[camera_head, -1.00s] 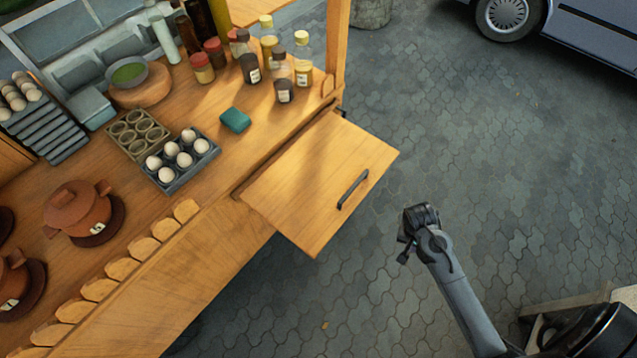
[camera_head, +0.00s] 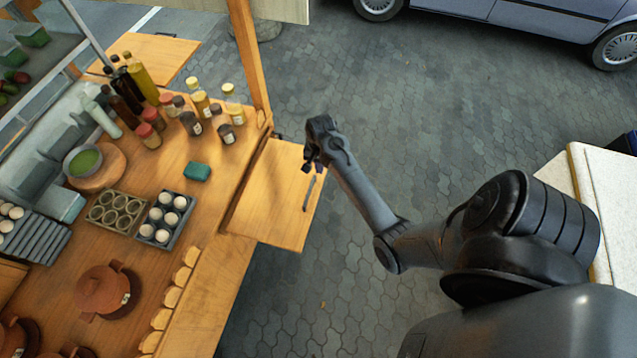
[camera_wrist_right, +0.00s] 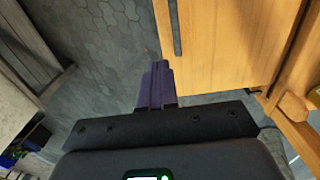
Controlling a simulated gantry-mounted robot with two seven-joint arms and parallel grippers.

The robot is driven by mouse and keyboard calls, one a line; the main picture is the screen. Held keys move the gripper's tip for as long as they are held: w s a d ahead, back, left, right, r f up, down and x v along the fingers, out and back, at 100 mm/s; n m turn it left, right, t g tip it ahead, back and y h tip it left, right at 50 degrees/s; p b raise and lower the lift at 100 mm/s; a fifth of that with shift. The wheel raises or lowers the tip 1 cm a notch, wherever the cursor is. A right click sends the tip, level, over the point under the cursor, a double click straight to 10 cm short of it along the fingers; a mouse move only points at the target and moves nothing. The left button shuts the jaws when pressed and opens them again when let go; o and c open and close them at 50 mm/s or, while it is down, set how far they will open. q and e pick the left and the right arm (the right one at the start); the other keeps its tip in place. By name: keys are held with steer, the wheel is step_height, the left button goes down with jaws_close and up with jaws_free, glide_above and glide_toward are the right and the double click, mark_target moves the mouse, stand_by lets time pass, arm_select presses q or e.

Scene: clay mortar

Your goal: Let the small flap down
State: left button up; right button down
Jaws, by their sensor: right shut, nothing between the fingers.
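The small flap (camera_head: 270,195) is a light wooden board with a dark bar handle (camera_head: 309,193) near its outer edge. It sticks out from the right end of the wooden counter, raised and roughly level with it. My right gripper (camera_head: 308,167) is shut and empty, close to the flap's outer edge near the far end of the handle. In the right wrist view its purple fingers (camera_wrist_right: 155,85) are together beside the flap (camera_wrist_right: 225,45), and the handle (camera_wrist_right: 175,27) lies just beyond them. Whether they touch the flap is unclear. My left gripper is out of view.
The counter holds an egg tray (camera_head: 163,218), a teal block (camera_head: 197,171), several bottles and jars, and clay pots (camera_head: 103,290). A wooden post (camera_head: 248,55) rises by the flap's far corner. Open paving (camera_head: 330,290) lies right of the flap. A car stands farther back.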

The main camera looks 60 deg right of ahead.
mark_target(319, 191)
step_height(319, 191, down, 14)
steer(key=shift+r+b, duration=0.25)
steer(key=shift+b, duration=0.25)
stand_by(0.3)
